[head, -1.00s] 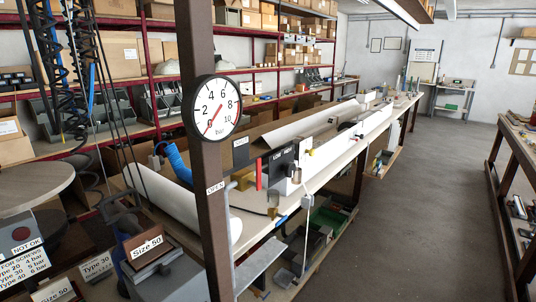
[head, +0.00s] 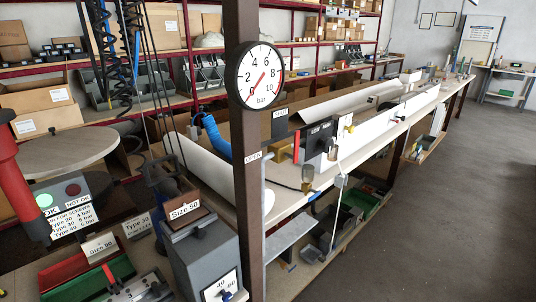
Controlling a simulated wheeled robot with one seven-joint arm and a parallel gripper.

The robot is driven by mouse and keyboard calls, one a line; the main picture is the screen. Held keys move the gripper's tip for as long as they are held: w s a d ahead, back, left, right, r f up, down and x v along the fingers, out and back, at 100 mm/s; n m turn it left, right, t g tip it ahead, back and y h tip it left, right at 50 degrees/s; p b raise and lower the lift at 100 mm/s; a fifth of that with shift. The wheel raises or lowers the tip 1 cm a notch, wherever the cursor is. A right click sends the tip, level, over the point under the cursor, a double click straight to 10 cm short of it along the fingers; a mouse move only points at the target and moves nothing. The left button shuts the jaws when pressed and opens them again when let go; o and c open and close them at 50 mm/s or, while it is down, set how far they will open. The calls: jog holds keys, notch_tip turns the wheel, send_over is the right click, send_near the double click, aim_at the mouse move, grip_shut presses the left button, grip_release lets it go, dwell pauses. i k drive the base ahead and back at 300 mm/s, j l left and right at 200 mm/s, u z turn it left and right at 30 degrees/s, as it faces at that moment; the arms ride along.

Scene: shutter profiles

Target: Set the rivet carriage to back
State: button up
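No part labelled as the rivet carriage can be made out. A long workbench (head: 345,170) runs away to the back right and carries long white profiles (head: 335,108). On its near end stands a black box (head: 318,142) with small white lettering, beside a yellowish block (head: 284,151) and a red upright part (head: 297,146). White housings (head: 345,138) with small yellow and red parts follow along the bench edge. Whether one of these is the carriage I cannot tell. My gripper is not in view.
A dark post (head: 246,180) with a round bar gauge (head: 261,75) stands in front of the bench. A red-and-black cylinder (head: 14,175) fills the left edge. The right floor (head: 440,230) is clear.

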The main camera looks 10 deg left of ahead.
aim_at(198, 226)
jog(key=j+u, duration=0.1)
jog(key=u, duration=0.3)
jog(key=i+u, duration=0.15)
jog(key=u, duration=0.25)
jog(key=j+u, duration=0.1)
jog(key=u, duration=0.3)
jog(key=i+u, duration=0.15)
jog(key=u, duration=0.25)
jog(key=i+j, duration=0.1)
jog(key=i, duration=1.05)
